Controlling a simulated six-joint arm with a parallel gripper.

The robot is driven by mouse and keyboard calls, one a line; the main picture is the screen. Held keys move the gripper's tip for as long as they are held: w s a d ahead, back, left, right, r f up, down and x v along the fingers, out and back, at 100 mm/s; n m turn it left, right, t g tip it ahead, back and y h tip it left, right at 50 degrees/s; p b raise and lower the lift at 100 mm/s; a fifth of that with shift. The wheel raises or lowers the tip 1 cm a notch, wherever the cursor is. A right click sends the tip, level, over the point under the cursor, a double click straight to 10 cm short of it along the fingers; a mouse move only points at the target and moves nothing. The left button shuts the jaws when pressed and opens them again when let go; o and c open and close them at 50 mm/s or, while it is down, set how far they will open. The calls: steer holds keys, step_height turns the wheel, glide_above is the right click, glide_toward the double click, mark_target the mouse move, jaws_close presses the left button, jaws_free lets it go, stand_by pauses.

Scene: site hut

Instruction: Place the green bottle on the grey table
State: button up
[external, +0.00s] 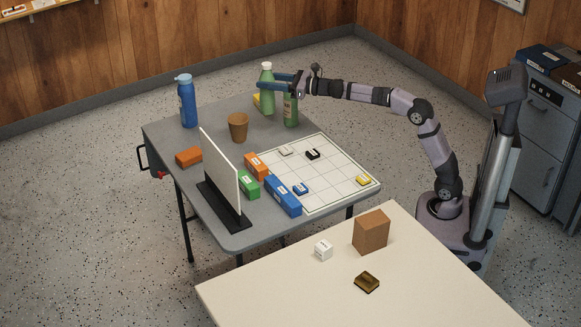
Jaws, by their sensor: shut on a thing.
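A light green bottle (267,102) with a pale cap is upright at the back of the grey table (215,222). My gripper (268,82) reaches in from the right with its blue fingers around this bottle's upper part, shut on it. The bottle's base looks at or close to the table top; I cannot tell if it touches. A second, darker green bottle (290,112) with a label stands just right of it, its top hidden behind my gripper.
A blue bottle (187,104), a brown cup (238,127) and an orange block (188,157) stand left. A white upright panel (220,168), coloured boxes and a gridded white board (325,170) fill the front. A yellow thing (256,100) is partly hidden behind the held bottle.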

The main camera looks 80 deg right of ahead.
mark_target(270, 104)
steer(key=shift+d+f, duration=0.15)
steer(key=shift+d, duration=0.05)
steer(key=shift+a+f+b, duration=0.1)
steer(key=shift+f+b, duration=3.1)
steer(key=shift+f, duration=1.9)
steer(key=o, duration=1)
steer(key=shift+r, duration=0.1)
steer(key=shift+r, duration=0.2)
steer(key=shift+s+f, duration=0.1)
steer(key=shift+s, duration=0.2)
steer(key=s+b, duration=0.1)
steer(key=s, duration=1)
steer(key=shift+s, duration=0.25)
